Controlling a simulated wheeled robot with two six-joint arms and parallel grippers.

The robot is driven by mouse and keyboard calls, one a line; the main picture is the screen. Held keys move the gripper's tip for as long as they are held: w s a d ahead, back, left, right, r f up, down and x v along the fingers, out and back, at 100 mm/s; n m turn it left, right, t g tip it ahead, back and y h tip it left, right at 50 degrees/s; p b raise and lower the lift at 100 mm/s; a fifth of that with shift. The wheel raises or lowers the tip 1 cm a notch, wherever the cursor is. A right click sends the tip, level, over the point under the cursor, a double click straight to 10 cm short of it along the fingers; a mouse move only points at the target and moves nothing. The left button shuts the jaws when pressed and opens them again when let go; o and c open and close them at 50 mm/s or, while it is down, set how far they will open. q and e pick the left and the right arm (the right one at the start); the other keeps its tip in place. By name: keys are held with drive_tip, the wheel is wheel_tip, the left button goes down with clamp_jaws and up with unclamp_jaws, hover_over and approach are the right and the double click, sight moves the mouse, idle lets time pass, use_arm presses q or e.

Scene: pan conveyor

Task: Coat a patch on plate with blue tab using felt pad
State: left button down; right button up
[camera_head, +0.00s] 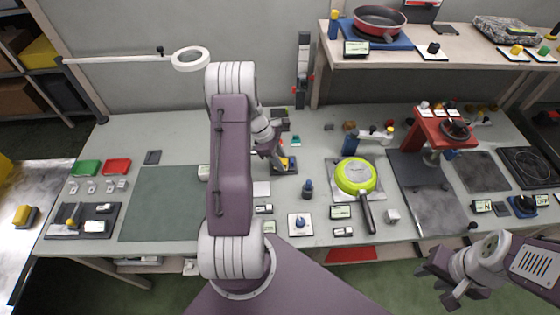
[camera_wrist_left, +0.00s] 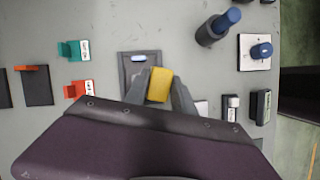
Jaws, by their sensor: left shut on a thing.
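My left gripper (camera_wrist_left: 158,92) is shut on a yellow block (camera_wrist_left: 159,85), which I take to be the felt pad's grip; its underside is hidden. I cannot tell whether the pad touches the plate.
Green (camera_wrist_left: 74,50) and red (camera_wrist_left: 76,89) tabbed holders stand left of the plate in the wrist view. A green pan (camera_head: 356,175) lies to the right. The grey mat (camera_head: 160,205) at left looks clear.

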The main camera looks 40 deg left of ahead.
use_arm(q)
drive_tip(key=shift+w+a+r+p, duration=0.1)
drive_tip(key=shift+r+p, duration=0.25)
drive_tip(key=shift+r, duration=0.1)
drive_tip(key=shift+w+a+r+p, duration=0.1)
drive_tip(key=shift+r+p, duration=0.2)
drive_tip(key=shift+r, duration=0.15)
drive_tip(key=shift+s+d+r+p, duration=0.1)
drive_tip(key=shift+r+p, duration=0.45)
drive_tip(key=shift+r, duration=0.1)
drive_tip(key=shift+s+d+r+p, duration=0.1)
drive_tip(key=shift+r+p, duration=0.4)
drive_tip(key=shift+r, duration=0.1)
drive_tip(key=shift+w+r+p, duration=0.1)
drive_tip(key=shift+r+p, duration=0.2)
drive_tip(key=shift+r, duration=0.05)
drive_tip(key=shift+f, duration=0.1)
drive_tip(key=shift+a, duration=0.1)
drive_tip(key=shift+f+b, duration=0.15)
drive_tip(key=shift+b, duration=0.2)
